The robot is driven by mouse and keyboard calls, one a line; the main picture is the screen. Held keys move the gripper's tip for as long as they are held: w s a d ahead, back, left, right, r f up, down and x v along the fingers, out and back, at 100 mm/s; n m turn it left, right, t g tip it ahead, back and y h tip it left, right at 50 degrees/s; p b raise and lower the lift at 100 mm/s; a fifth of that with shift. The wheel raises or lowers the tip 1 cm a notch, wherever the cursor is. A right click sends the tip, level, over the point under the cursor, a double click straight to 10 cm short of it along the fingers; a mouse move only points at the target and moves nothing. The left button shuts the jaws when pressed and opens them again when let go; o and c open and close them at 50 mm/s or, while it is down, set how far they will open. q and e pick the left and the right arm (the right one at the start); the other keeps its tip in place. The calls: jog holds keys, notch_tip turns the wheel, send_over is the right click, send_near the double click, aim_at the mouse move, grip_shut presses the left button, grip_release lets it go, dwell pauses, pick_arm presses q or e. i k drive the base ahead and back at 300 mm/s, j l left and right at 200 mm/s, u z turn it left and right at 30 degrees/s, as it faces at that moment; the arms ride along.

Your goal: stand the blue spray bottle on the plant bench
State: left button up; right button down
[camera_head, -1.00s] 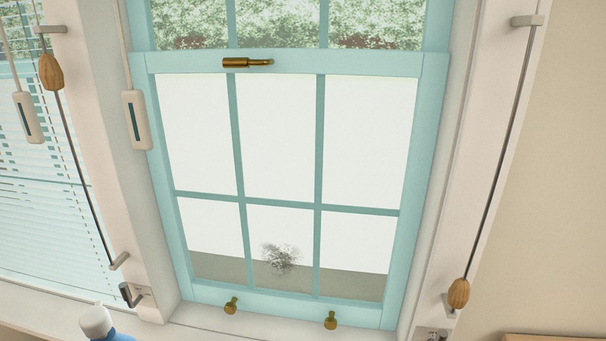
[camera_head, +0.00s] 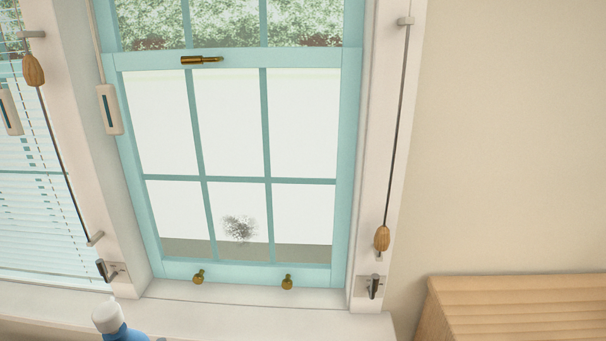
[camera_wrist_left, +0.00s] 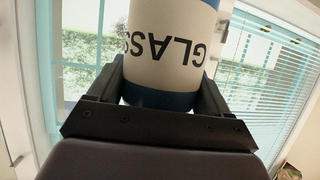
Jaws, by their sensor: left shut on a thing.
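The blue spray bottle shows its white cap and blue shoulder (camera_head: 121,332) at the bottom left of the head view. My left gripper (camera_wrist_left: 162,88) is shut around the bottle, one finger on each side. The head view does not show this gripper. My right gripper is in neither view. A light wooden slatted top (camera_head: 515,305) is at the lower right of the head view; I cannot tell whether it is the plant bench.
A teal sash window (camera_head: 230,180) with brass knobs stands ahead, above a white sill (camera_head: 240,312). White blinds (camera_head: 45,225) cover the window to the left. A bare beige wall (camera_head: 500,140) rises behind the wooden top. No objects show on the visible part of that top.

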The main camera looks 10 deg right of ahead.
aim_at(567, 302)
jog(key=z, duration=0.95)
jog(key=i+l, duration=0.1)
jog(key=l, duration=0.3)
jog(key=l+z, duration=0.1)
jog(key=l, duration=0.3)
jog(key=i+l, duration=0.15)
jog(key=l, duration=0.25)
